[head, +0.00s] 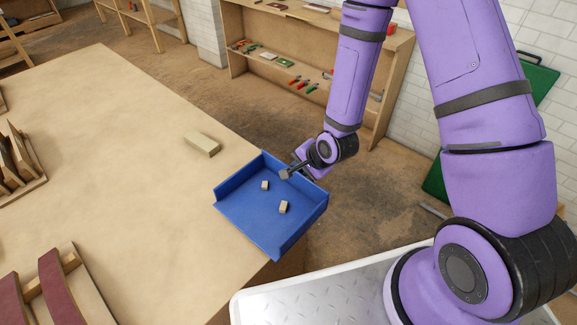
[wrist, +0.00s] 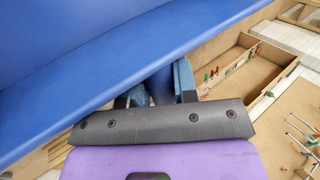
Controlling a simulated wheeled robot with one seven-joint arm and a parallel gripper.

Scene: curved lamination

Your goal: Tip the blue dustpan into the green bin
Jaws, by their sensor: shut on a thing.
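The blue dustpan (head: 258,222) is at the table's right edge, partly over the table and partly beyond it. It looks roughly level. Two small wooden offcuts (head: 283,207) (head: 265,185) lie inside it. My gripper (head: 294,170) is at the dustpan's far right side, shut on it. In the wrist view the fingers (wrist: 160,90) meet a blue part beneath the dustpan's wall (wrist: 90,85); the exact grip is partly hidden. A green object (head: 540,82) with a black handle stands by the wall, mostly behind my arm; I cannot tell whether it is the bin.
The wooden table (head: 110,150) fills the left. A pale wooden block (head: 202,144) lies near the dustpan. Curved laminated pieces (head: 58,275) lie at the front left. Low shelves (head: 300,60) with tools stand at the back. Open floor (head: 370,190) lies right of the table.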

